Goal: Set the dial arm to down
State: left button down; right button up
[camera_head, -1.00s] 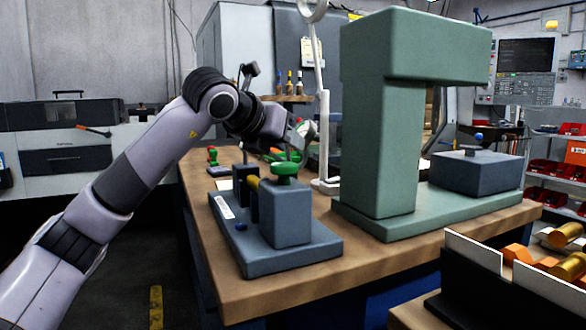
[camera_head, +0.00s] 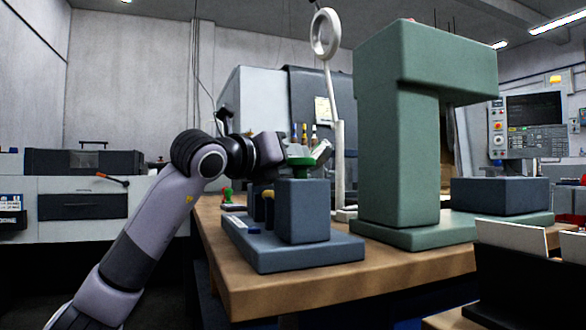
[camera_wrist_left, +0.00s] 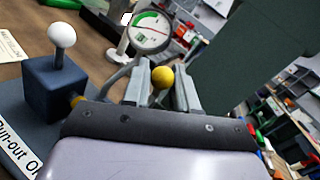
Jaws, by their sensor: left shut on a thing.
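The dial gauge (camera_wrist_left: 152,30), with a round white face and green arc, is just beyond my left gripper (camera_wrist_left: 162,84) in the left wrist view. A yellow ball (camera_wrist_left: 162,77) sits between the gripper's grey fingers, and they are shut on it. The stem under the ball is hidden, so how it joins the dial arm cannot be told. In the head view my left gripper (camera_head: 308,150) is above the back of the blue-grey fixture (camera_head: 303,212), partly behind its green knob (camera_head: 299,161). The gauge (camera_head: 322,152) shows small there. My right gripper is out of view.
A tall green C-shaped frame (camera_head: 396,150) stands right of the fixture on the wooden bench (camera_head: 240,290). A white post with a ring (camera_head: 325,35) rises between them. In the left wrist view a dark block (camera_wrist_left: 55,90) carries a white ball lever (camera_wrist_left: 61,36).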

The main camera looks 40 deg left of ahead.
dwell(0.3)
pick_arm(q)
jog(key=c, duration=1)
grip_release()
jog(key=s, duration=0.7)
jog(key=shift+s+a+f, duration=0.1)
jog(key=shift+a, duration=0.1)
